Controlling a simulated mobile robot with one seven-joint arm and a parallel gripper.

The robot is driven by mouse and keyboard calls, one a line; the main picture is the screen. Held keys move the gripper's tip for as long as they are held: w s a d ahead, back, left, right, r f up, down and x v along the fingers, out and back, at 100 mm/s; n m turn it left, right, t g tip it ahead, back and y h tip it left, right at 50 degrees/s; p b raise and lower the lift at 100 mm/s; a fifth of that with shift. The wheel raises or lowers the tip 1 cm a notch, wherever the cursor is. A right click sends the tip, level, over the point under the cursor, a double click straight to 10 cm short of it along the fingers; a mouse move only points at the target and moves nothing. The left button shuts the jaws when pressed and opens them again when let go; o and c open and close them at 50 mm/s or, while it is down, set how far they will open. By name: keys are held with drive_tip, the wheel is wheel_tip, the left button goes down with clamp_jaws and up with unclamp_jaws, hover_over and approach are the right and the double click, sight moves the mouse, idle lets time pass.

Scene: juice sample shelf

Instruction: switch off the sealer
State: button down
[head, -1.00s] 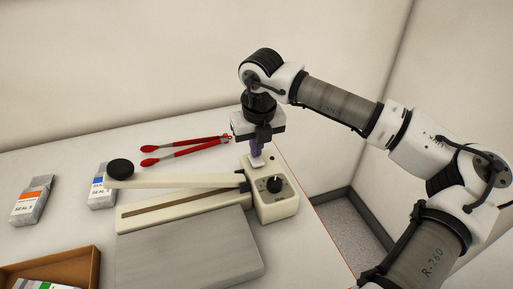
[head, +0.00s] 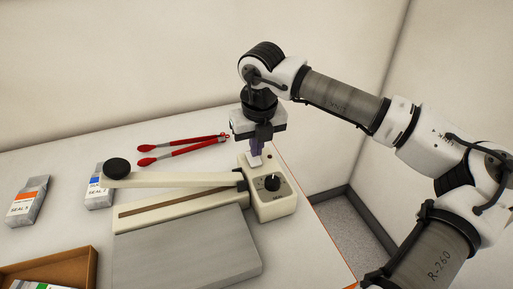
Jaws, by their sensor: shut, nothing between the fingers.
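The sealer (head: 184,205) is a cream bar machine on the white table, with its long lever arm (head: 175,180) raised and a round black knob (head: 116,168) at the lever's left end. Its control box (head: 272,206) at the right end carries a black dial (head: 272,183) with a white pointer mark. A pale switch piece (head: 255,161) shows at the back of the box. My gripper (head: 256,152) points down, shut and empty, right over this pale piece. Whether the fingertips touch it, and which way a switch is set, I cannot tell.
The table's right edge is close to the control box.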

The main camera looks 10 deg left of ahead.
wheel_tip(320, 180, up, 13)
drive_tip(key=s+d+b, duration=0.1)
drive_tip(key=shift+s+b, duration=0.35)
drive_tip(key=shift+f, duration=0.1)
drive_tip(key=p, duration=0.1)
approach(257, 161)
drive_tip(key=w+f, duration=0.1)
drive_tip(key=f, duration=0.1)
drive_tip(key=w+a+f, duration=0.1)
drive_tip(key=f, duration=0.1)
drive_tip(key=w+a+f, duration=0.1)
drive_tip(key=f, duration=0.1)
drive_tip(key=shift+f, duration=0.2)
idle(0.5)
